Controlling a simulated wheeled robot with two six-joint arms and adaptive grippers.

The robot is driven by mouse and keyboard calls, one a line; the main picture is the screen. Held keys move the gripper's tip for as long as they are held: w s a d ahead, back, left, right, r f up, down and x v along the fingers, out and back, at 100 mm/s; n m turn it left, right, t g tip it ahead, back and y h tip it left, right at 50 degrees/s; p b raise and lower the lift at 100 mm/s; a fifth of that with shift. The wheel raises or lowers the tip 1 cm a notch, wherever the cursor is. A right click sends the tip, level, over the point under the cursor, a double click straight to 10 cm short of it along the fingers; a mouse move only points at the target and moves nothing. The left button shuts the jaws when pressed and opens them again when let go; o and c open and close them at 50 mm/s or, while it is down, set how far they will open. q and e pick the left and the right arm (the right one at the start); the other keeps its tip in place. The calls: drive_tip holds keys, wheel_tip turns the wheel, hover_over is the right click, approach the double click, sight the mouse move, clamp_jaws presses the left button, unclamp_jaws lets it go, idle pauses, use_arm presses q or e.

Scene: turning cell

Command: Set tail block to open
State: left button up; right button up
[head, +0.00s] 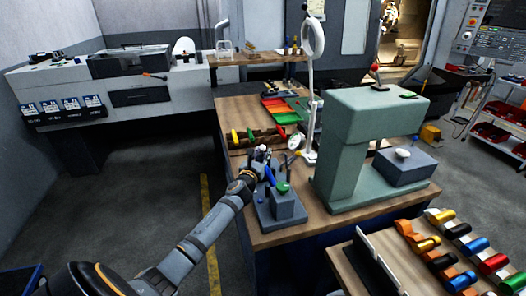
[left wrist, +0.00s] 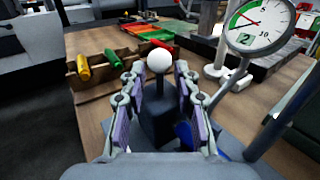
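A blue-grey bench fixture (head: 282,210) stands on the near left of the wooden bench; I take it to hold the tail block. In the left wrist view a white ball knob (left wrist: 159,61) tops a dark stem on a dark block (left wrist: 160,122). My left gripper (head: 264,158) is over the fixture. In the left wrist view this gripper (left wrist: 158,82) is open, with its fingers on either side of the stem and knob. A gap shows on both sides. A blue part (left wrist: 184,135) is partly hidden behind the right finger. My right gripper is not in view.
A dial gauge (left wrist: 258,22) stands close to the right of the knob. A wooden rack with coloured handles (left wrist: 98,68) lies behind. A green press (head: 345,150) and a white lamp stand (head: 310,85) are on the bench. Coloured parts (head: 460,250) fill a front rack.

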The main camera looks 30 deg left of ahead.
use_arm(q)
drive_tip(key=shift+w+a, duration=0.1)
drive_tip(key=shift+w, duration=0.4)
clamp_jaws()
drive_tip(key=shift+r, duration=0.1)
